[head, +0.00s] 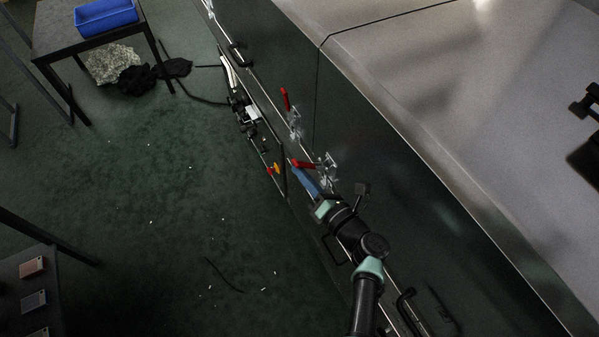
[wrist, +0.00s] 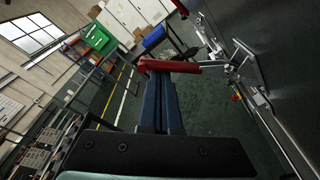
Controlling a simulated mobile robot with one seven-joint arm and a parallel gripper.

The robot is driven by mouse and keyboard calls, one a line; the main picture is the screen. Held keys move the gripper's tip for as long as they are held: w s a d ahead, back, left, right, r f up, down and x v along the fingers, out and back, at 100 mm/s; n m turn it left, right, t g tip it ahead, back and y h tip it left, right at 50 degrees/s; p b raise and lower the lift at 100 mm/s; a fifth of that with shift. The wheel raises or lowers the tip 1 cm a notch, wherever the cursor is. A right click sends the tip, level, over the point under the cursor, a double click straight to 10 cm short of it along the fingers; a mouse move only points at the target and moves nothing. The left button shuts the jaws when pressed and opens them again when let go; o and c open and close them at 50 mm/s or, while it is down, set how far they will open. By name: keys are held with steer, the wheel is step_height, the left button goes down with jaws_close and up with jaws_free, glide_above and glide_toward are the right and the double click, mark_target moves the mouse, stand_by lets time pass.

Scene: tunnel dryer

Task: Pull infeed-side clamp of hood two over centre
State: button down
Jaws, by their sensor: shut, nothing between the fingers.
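Two toggle clamps with red handles are mounted on the dark side of the dryer, one on each side of a panel seam. The nearer clamp (head: 327,169) has its red handle (head: 303,164) lying out to the left; in the wrist view this handle (wrist: 178,66) crosses just ahead of the fingertips. The farther clamp (head: 294,121) has its handle standing up. My gripper (head: 297,168) has blue fingers, closed together and empty. In the wrist view the fingertips (wrist: 157,80) end at the red handle; I cannot tell whether they touch it.
Pipes and fittings (head: 243,110) with a yellow-and-red knob (head: 273,169) run along the dryer's lower side. Black bar handles (head: 238,55) stick out of the panels. A table with a blue bin (head: 106,17) stands far left. The green floor between is mostly clear.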

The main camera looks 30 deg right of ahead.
steer(key=shift+d+r, duration=0.3)
stand_by(0.4)
